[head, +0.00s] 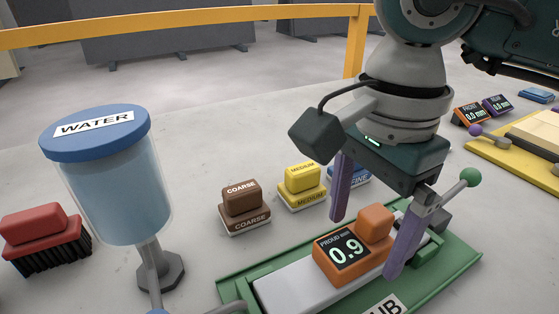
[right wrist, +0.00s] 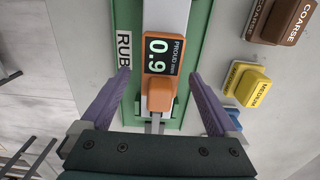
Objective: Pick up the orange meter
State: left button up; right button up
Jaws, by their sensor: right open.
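The orange meter (head: 350,248) sits on a pale bar in the green tray (head: 240,283) in the head view. Its dark display reads "PROUD" and 0.9. It also shows in the right wrist view (right wrist: 158,96), upper middle. My right gripper (head: 369,245) is open, with its two purple fingers on either side of the meter in the head view. In the right wrist view its fingers (right wrist: 166,80) are spread wide, left and right of the meter, with visible gaps. I cannot tell exactly how far above the tray the fingertips are. My left gripper is not in view.
A water container (head: 115,190) and a red brush (head: 42,240) stand at left. Brown coarse (head: 243,207), yellow medium (head: 303,187) and blue fine blocks (head: 355,176) sit behind the tray. Small front and rear meters (head: 473,115) are at far right. A green-knobbed lever (head: 469,178) stands near the right finger.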

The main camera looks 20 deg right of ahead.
jog(key=shift+c, duration=0.3)
grip_shut()
dwell(0.6)
